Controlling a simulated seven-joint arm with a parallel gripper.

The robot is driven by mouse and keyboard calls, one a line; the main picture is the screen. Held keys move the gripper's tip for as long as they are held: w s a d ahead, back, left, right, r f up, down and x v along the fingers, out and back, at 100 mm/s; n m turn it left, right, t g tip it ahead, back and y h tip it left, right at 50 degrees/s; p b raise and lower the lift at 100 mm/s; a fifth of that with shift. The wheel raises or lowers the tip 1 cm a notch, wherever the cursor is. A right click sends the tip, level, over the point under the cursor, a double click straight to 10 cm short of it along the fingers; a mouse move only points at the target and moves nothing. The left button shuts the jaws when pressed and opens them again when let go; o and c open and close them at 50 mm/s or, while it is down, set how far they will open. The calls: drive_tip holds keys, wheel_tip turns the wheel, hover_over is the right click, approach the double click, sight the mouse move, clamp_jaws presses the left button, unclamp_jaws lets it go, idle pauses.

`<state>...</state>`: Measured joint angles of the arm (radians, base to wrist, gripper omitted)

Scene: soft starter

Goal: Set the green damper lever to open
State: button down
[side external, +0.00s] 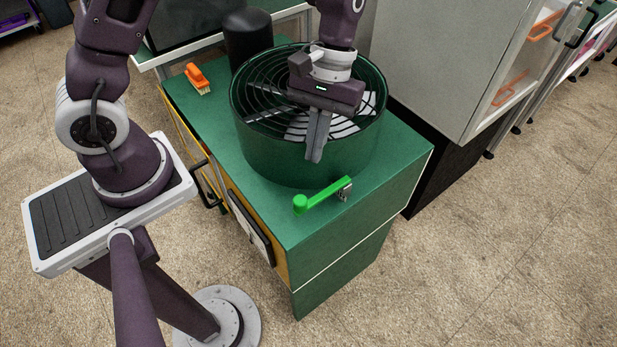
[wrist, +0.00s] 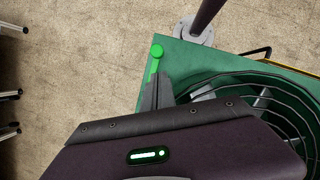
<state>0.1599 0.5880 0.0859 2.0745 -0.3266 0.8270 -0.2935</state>
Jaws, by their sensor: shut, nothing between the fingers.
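The green damper lever (side external: 321,195) lies near the front right edge of the green cabinet top, in front of the round fan housing. It has a round green knob at its left end and a small metal pivot bracket at its right end in the side view. The lever (wrist: 154,64) also shows in the wrist view, partly hidden behind the fingers. My gripper (side external: 314,158) is shut and empty, its fingers pointing down beside the housing's front wall, above and behind the lever. In the wrist view the gripper fingertips (wrist: 160,78) overlap the lever; contact cannot be told.
The dark green fan housing (side external: 262,150) with a wire grille stands on the cabinet top (side external: 405,150). An orange brush (side external: 197,78) and a black cylinder (side external: 248,38) are farther back. A grey cabinet (side external: 430,60) stands at the right. The cabinet top's front corner near the knob is clear.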

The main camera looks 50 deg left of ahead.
sight(314, 200)
drive_tip(key=x, duration=0.7)
drive_tip(key=shift+f, duration=0.2)
drive_tip(key=d+n, duration=0.2)
drive_tip(key=shift+s+n+t+h, duration=0.2)
drive_tip(key=shift+n+t+h, duration=0.1)
drive_tip(key=shift+n+h, duration=0.1)
drive_tip(key=shift+a, duration=0.1)
